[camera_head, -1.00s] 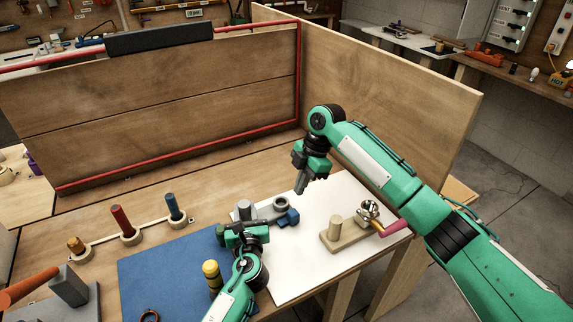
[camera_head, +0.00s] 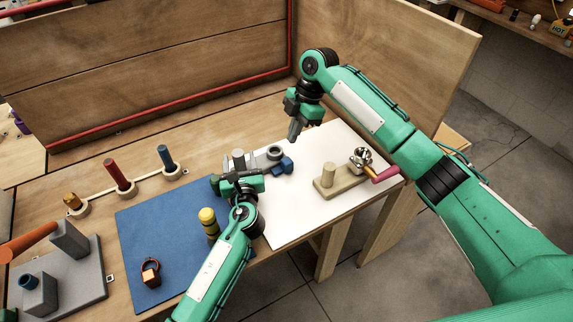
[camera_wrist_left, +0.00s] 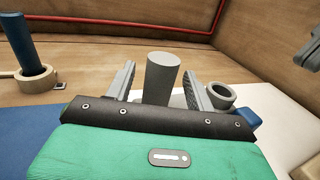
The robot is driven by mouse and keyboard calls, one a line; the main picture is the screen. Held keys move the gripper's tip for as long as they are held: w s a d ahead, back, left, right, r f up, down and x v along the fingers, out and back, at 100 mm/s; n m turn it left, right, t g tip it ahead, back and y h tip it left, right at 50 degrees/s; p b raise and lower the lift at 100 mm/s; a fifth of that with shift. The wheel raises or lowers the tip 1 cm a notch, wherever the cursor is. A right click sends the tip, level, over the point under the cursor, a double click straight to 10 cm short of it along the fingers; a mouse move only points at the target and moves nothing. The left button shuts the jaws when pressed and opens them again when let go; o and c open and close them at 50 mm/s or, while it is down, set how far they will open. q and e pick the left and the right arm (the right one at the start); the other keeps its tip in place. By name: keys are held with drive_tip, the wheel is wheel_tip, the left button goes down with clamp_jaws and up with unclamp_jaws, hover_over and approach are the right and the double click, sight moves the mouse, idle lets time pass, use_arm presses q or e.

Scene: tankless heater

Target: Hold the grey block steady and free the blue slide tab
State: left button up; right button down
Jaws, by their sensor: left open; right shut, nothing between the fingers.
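The grey block (camera_head: 238,158) stands at the left edge of the white board, partly hidden by my left gripper. In the left wrist view its upright grey cylinder (camera_wrist_left: 161,75) stands between the open fingers, with gaps at both sides. My left gripper (camera_head: 236,178) is open around it. A grey ring (camera_head: 274,153) sits to its right, and the blue slide tab (camera_head: 284,166) is beside the ring. The tab also shows at the right of the left wrist view (camera_wrist_left: 243,117). My right gripper (camera_head: 293,132) is shut and empty, above the board, up and right of the tab.
A wooden base with a peg (camera_head: 329,176) and a metal crank with a pink handle (camera_head: 385,174) stand right on the white board (camera_head: 300,218). A yellow-and-black cylinder (camera_head: 208,222) and an orange ringed cube (camera_head: 150,272) are on the blue mat (camera_head: 160,240). Coloured pegs (camera_head: 120,176) stand at left.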

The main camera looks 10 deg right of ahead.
use_arm(q)
drive_tip(key=s, duration=0.7)
drive_tip(key=s+d, duration=0.1)
drive_tip(key=s, duration=0.3)
drive_tip(key=shift+s, duration=0.25)
